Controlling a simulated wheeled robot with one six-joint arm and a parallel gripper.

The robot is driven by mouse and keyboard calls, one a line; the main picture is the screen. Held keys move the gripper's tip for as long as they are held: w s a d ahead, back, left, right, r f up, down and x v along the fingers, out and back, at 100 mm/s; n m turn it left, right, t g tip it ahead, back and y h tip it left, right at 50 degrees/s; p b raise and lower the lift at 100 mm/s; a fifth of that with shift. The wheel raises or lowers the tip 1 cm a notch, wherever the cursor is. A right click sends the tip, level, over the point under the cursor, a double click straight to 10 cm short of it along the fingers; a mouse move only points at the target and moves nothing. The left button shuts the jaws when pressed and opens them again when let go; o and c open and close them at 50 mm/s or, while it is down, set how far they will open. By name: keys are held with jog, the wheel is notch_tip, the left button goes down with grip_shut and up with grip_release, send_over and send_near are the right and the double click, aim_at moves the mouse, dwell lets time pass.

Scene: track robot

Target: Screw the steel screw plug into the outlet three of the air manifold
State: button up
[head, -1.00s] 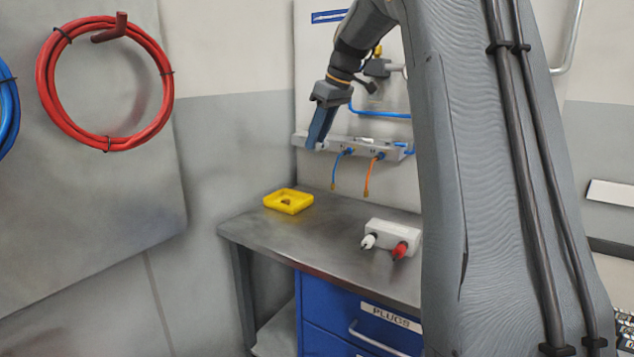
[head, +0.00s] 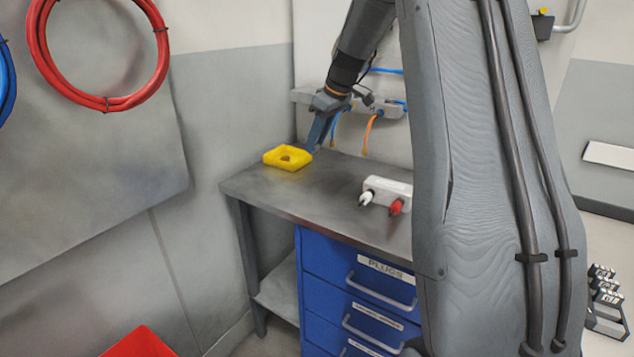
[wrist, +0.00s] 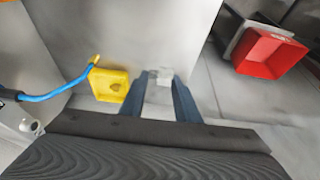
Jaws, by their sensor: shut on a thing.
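My gripper (head: 313,148) is low over the bench, close to the yellow tray's right side in the head view. The air manifold (head: 384,110) is a grey bar on the back panel, above and right of my gripper. A blue hose and an orange hose (head: 369,134) hang from it. In the wrist view the manifold's end (wrist: 28,124) shows a round outlet at lower left. Outlet numbers are not readable.
The yellow tray (head: 270,159) lies at the bench's back left. A white block (head: 388,184) with white and red fittings stands on the bench (head: 265,190). Blue drawers (head: 345,270) are below. A red bin (head: 140,345) is on the floor at left.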

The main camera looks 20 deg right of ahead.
notch_tip(320, 180, down, 15)
jog(key=p, duration=0.3)
jog(key=shift+r, duration=0.15)
jog(key=shift+f, duration=0.2)
jog(key=o, duration=1.1)
jog(key=shift+o, duration=0.2)
